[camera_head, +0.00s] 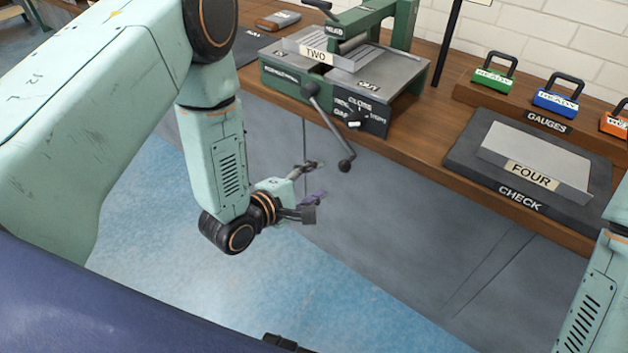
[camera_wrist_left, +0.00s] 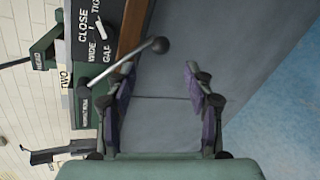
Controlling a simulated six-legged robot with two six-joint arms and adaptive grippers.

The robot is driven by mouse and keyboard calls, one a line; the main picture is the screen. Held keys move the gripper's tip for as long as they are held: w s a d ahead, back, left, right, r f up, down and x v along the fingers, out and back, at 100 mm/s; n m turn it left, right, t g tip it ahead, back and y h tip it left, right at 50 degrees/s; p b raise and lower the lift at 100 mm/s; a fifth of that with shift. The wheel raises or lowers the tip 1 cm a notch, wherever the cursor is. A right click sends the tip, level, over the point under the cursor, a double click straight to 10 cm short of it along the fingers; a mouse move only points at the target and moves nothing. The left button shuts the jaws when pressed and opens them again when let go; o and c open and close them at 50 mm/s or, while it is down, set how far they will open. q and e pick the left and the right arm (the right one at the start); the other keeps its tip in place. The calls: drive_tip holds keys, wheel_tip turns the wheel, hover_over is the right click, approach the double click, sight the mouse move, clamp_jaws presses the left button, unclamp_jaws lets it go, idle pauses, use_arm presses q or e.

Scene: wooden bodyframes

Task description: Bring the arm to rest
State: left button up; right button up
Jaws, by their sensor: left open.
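My left arm (camera_head: 228,160) comes in from the left of the head view, its forearm hanging down in front of the bench. My left gripper (camera_head: 312,190) is in the air before the bench's grey front, below the green machine. In the left wrist view the gripper (camera_wrist_left: 160,88) shows two purple-padded fingers spread apart with nothing between them. The machine's lever with its dark ball knob (camera_wrist_left: 160,45) shows beyond the fingers; I cannot tell the exact gap. Part of my right arm (camera_head: 596,300) shows at the right edge; its gripper is out of view.
The green machine (camera_head: 285,85) holds a plate marked TWO (camera_head: 316,56), and its lever (camera_head: 328,125) juts over the bench edge. A plate marked FOUR (camera_head: 535,160) lies on the dark CHECK pad (camera_head: 470,150). Green (camera_head: 494,77) and blue (camera_head: 556,102) gauges stand behind. Blue floor is clear.

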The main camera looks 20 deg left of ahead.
use_arm(q)
drive_tip(key=s+a+f+m+g+y, duration=0.4)
drive_tip(key=s+f+m+g, duration=0.2)
drive_tip(key=s+f+m, duration=0.5)
drive_tip(key=s+a+f+m+g+y, duration=0.1)
drive_tip(key=s+a+m+g, duration=0.2)
drive_tip(key=s, duration=1.8)
drive_tip(key=m+g, duration=0.3)
drive_tip(key=g, duration=0.1)
drive_tip(key=shift+s+a+f+y, duration=0.15)
drive_tip(key=shift+s+y, duration=0.15)
drive_tip(key=shift+y, duration=0.1)
